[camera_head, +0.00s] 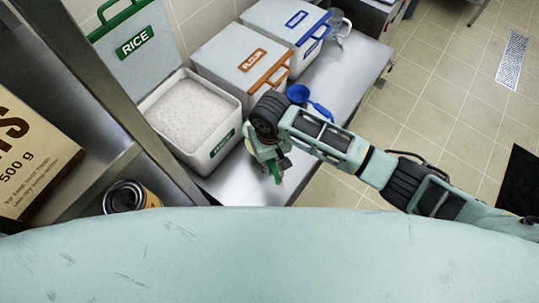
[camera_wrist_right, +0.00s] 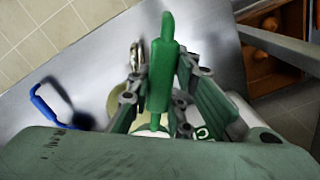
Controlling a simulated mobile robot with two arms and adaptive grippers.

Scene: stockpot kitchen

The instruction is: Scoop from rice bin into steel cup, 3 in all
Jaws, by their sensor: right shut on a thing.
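The rice bin (camera_head: 228,142) is a white box filled with white rice, open, at the left of the steel counter. Its lid (camera_head: 150,62), with a green handle and a RICE label, stands up behind it. My right gripper (camera_head: 275,168) is just right of the bin, over the counter. It is shut on a green scoop handle (camera_wrist_right: 160,75), upright in the right wrist view; the scoop's bowl is mostly hidden. A grey metal vessel (camera_head: 341,27), possibly the steel cup, stands at the counter's far end. My left gripper is not in view.
The flour bin (camera_head: 236,55) and a blue-handled bin (camera_head: 283,22) stand shut beyond the rice. A blue scoop (camera_head: 308,98) lies on the counter. At left are a shelf post, a tin (camera_head: 125,197) and a 500 g box (camera_head: 30,160).

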